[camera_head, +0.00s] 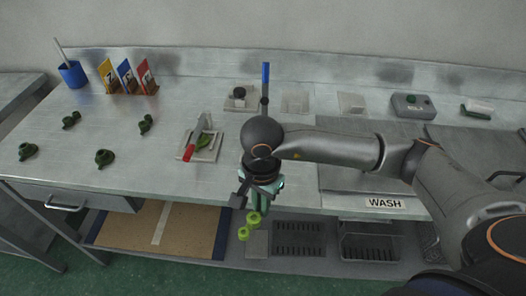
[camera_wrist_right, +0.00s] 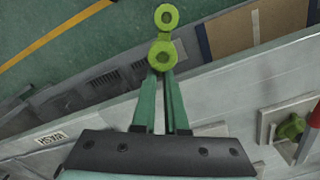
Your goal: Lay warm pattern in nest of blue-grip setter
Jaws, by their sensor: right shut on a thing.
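My right gripper (camera_head: 258,206) is shut on a bright yellow-green wax pattern (camera_head: 249,225), held over the bench's front edge. In the right wrist view the pattern (camera_wrist_right: 165,38) sticks out beyond the fingertips (camera_wrist_right: 162,72); it has two round ends, each with a hole. The blue-grip setter (camera_head: 265,78) shows as an upright blue handle on a dark stem behind my right wrist. Its nest is hidden by my arm. My left gripper is not in view.
A red-grip setter (camera_head: 189,152) holds a dark green pattern (camera_head: 204,141), left of my arm. Several dark green patterns lie farther left, one at the front (camera_head: 104,158). A black-knobbed plate (camera_head: 240,105) is behind. A WASH label (camera_head: 385,203) marks the right front edge.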

